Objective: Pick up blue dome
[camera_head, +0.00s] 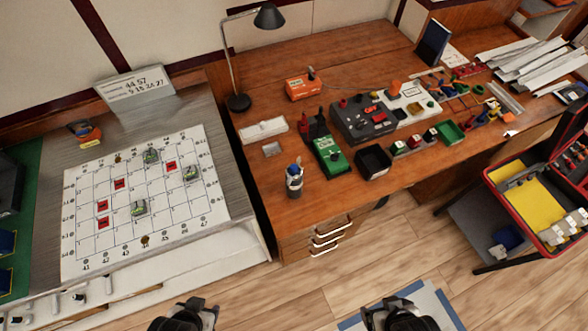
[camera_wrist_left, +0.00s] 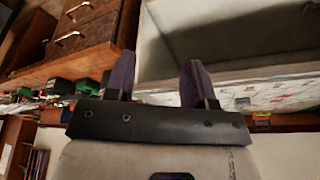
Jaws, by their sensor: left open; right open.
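I cannot make out a blue dome for certain. My left gripper (camera_head: 197,306) is at the bottom of the head view, in front of the gridded board. In the left wrist view its two fingers (camera_wrist_left: 158,78) stand apart with nothing between them. My right gripper (camera_head: 410,304) is low above the floor, open, apart from the desk; no held object shows.
The wooden desk (camera_head: 270,204) carries a lamp (camera_head: 268,17), a green box (camera_head: 330,157), a black tray (camera_head: 373,161) and several small parts. A gridded board (camera_head: 80,255) with red markers lies at left. Bare floor (camera_head: 290,300) lies between the grippers.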

